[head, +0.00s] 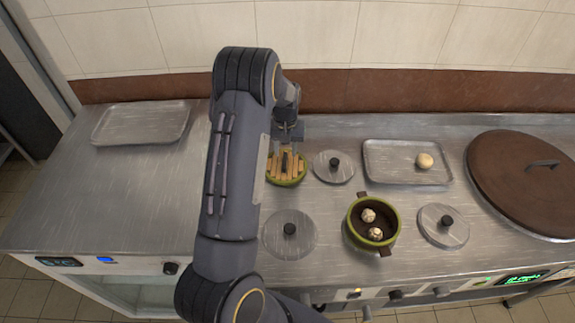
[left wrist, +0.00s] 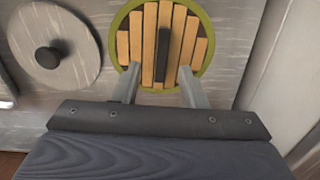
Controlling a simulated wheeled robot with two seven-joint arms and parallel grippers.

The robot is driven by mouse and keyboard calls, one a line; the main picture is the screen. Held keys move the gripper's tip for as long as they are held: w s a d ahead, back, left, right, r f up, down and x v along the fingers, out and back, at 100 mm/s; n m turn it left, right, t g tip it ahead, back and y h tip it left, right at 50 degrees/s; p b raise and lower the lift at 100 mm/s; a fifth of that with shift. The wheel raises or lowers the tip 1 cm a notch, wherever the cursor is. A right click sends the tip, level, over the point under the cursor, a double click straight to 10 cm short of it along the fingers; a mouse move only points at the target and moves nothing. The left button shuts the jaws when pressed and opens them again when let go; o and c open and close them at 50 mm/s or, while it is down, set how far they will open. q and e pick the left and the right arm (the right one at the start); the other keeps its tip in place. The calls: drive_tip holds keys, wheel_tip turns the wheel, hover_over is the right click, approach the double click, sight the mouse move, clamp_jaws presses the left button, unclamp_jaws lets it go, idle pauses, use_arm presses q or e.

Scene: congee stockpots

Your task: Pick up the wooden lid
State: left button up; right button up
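The wooden lid (head: 285,171) is round, with light wooden slats, a green rim and a dark bar handle, and it lies on the steel counter in the head view. It also shows at the top of the left wrist view (left wrist: 150,45). My left gripper (head: 288,145) is open above the lid's far edge. In the left wrist view its two fingers (left wrist: 160,84) stand apart at the near rim, with the dark handle beyond and between them. Nothing is held. My left arm hides part of the counter. My right gripper is not in view.
A small metal lid (head: 334,166) sits right of the wooden lid, and another (head: 289,234) lies in front. A green pot (head: 374,221) holds two pale balls. A tray (head: 406,176) with a bun and a large brown lid (head: 527,182) stand right. An empty tray (head: 141,122) lies left.

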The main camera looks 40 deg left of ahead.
sight(285, 160)
use_arm(q)
drive_tip(key=shift+s+f, duration=0.1)
drive_tip(key=shift+f, duration=1.8)
clamp_jaws()
drive_tip(key=shift+r, duration=0.1)
